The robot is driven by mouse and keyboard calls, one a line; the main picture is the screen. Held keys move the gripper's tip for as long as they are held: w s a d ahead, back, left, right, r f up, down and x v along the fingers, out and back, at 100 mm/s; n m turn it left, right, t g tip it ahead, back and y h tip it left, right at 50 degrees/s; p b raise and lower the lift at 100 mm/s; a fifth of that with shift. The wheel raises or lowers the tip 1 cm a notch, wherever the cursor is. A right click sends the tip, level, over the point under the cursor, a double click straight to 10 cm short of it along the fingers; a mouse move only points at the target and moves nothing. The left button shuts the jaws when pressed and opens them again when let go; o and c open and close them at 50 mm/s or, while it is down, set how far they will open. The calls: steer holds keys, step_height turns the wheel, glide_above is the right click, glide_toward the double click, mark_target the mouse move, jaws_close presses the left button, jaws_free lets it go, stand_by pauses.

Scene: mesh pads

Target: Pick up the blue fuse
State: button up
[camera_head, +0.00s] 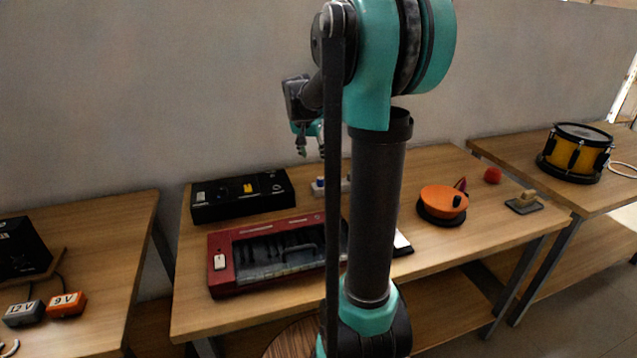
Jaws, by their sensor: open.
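A small blue and white piece (318,186) sits on the middle table behind the red machine, partly hidden by my arm. It may be the blue fuse, but it is too small to tell. My gripper (311,151) hangs above the back of the table, fingers pointing down. It is open and empty, above the small blue piece in the picture and apart from it.
The middle table (440,166) holds a black box (240,195), a red machine (225,280), an orange bowl (443,200), a red ball (492,175) and a grey-based block (524,203). A drum (577,151) stands on the right table. My arm blocks the centre.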

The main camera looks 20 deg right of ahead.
glide_above(320, 179)
steer(key=s+a, duration=0.2)
step_height(320, 179, down, 7)
steer(key=shift+f, duration=0.1)
steer(key=shift+d+x, duration=0.15)
steer(key=shift+x, duration=1.2)
steer(key=shift+d+x, duration=0.15)
steer(key=shift+x, duration=1.2)
steer(key=shift+w, duration=0.15)
steer(key=c, duration=1.1)
steer(key=shift+o, duration=0.2)
steer(key=shift+r, duration=0.2)
step_height(320, 179, up, 24)
